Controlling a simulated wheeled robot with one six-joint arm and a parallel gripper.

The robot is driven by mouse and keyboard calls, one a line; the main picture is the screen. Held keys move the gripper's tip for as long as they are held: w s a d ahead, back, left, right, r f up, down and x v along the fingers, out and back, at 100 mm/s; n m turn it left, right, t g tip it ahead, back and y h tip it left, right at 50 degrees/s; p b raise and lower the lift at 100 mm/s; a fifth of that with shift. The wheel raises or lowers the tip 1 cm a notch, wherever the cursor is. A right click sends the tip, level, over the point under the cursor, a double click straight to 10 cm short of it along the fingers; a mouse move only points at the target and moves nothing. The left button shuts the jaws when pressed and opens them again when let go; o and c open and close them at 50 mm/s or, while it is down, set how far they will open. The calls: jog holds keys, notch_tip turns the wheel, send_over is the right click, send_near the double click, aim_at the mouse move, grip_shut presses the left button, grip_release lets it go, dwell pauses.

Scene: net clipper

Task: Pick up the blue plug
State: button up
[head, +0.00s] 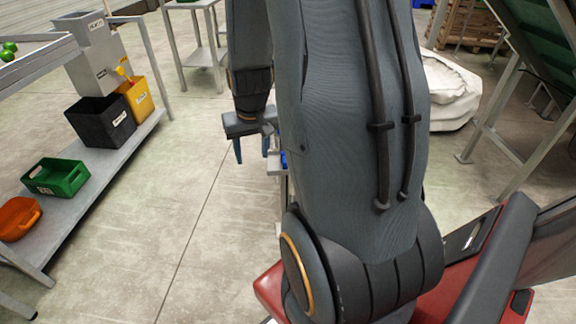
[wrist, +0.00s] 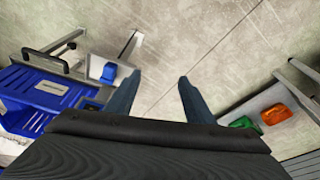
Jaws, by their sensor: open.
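A small blue piece (wrist: 108,73), which looks like the blue plug, lies on a narrow grey stand left of my gripper in the wrist view. Its exact shape is too small to tell. My gripper (wrist: 158,82) is open and empty, with bare floor between its fingers. In the head view my gripper (head: 251,148) hangs above the floor, fingers down. A sliver of blue (head: 283,160) shows beside my arm there; I cannot tell whether it is the plug. My arm hides most of that area.
A blue crate (wrist: 45,88) with a dark handle stands left of the plug. The floor between is clear.

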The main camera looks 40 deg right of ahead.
jog(key=w+d+f+m+t+h+b, duration=0.1)
jog(key=d+f, duration=0.4)
jog(key=d, duration=0.3)
jog(key=w+d+f+m+h+b, duration=0.1)
jog(key=d+f+m, duration=0.1)
jog(key=d+f, duration=0.35)
jog(key=shift+w+d+f, duration=0.35)
jog(key=shift+d+f, duration=0.2)
jog(key=shift+f, duration=0.4)
jog(key=shift+w+d+f, duration=0.3)
jog(key=shift+d+f, duration=0.2)
jog(key=shift+f, duration=0.45)
jog(key=shift+w+d+f, duration=0.35)
jog(key=shift+d+f, duration=0.2)
jog(key=shift+f, duration=0.4)
jog(key=c, duration=1.1)
jog(key=shift+c, duration=0.2)
jog(key=shift+r, duration=0.1)
